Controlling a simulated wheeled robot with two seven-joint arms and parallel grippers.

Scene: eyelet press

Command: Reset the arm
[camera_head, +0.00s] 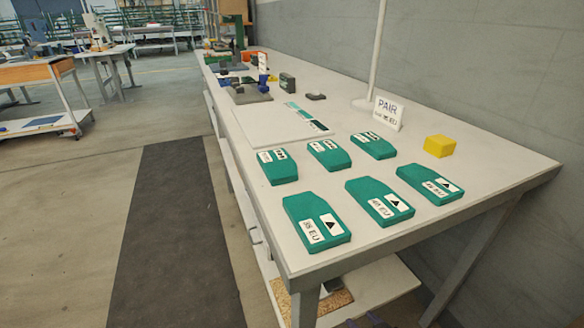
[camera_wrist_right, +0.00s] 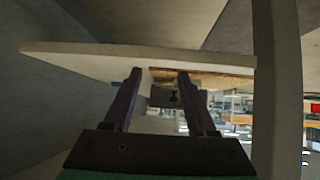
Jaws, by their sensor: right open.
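My right gripper (camera_head: 363,321) just shows at the bottom edge of the head view, below the table's near end. In the right wrist view its two dark fingers (camera_wrist_right: 160,76) stand apart with nothing held between them. A pale board (camera_wrist_right: 85,57) lies beyond the fingertips there, and a table leg (camera_wrist_right: 273,70) stands to the right. My left gripper is in neither view. The white worktable (camera_head: 385,236) carries several green pads with size labels, such as the near one (camera_head: 303,211).
A PAIR sign (camera_head: 387,112) and a yellow block (camera_head: 439,146) stand along the table's wall side. A white board (camera_head: 262,126) and small devices (camera_head: 250,94) lie farther back. A lower shelf (camera_head: 385,285) runs under the table.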

